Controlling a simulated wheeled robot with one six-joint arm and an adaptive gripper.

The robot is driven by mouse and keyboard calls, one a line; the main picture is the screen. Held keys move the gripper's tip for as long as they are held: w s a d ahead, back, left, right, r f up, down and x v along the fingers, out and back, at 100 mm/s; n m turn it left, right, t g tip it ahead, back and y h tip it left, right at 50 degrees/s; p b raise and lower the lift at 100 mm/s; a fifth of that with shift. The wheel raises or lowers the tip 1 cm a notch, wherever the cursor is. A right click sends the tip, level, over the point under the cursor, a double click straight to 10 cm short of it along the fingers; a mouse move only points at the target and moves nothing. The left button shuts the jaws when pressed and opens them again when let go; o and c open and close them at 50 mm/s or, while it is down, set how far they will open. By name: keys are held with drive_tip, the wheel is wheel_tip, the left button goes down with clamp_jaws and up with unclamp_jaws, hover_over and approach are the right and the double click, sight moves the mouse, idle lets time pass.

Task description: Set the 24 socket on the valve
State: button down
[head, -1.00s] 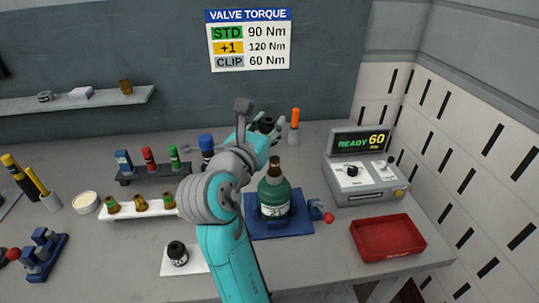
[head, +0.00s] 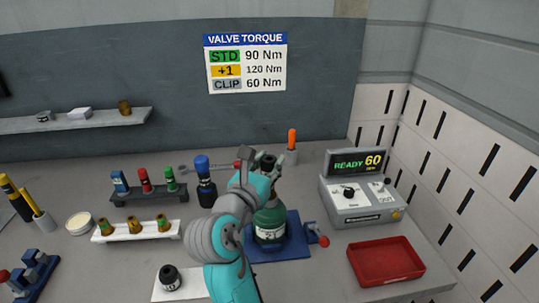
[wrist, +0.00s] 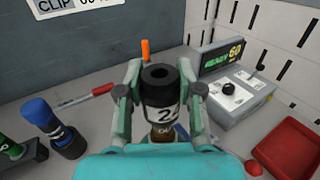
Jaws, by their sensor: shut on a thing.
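My gripper (head: 262,163) is shut on a black socket (wrist: 160,92), whose white label shows a 2 and part of another digit in the wrist view. The socket is upright, its open top facing up. The green cylinder (head: 270,224) stands on a blue base plate (head: 293,245). Its brown-brass valve (wrist: 163,134) shows just below the socket in the wrist view. I cannot tell whether socket and valve touch.
Another black socket (head: 170,276) stands on a white mat at the front left. A blue-capped black tool (head: 205,182) stands left of my gripper. A torque unit (head: 360,197) reading READY 60 and a red tray (head: 386,262) are at the right. An orange-handled tool (head: 291,142) stands behind.

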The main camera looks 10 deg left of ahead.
drive_tip(key=shift+f, duration=2.4)
idle(0.4)
drive_tip(key=c, duration=0.7)
unclamp_jaws()
drive_tip(key=shift+r, duration=2.95)
drive_tip(key=shift+s, duration=0.1)
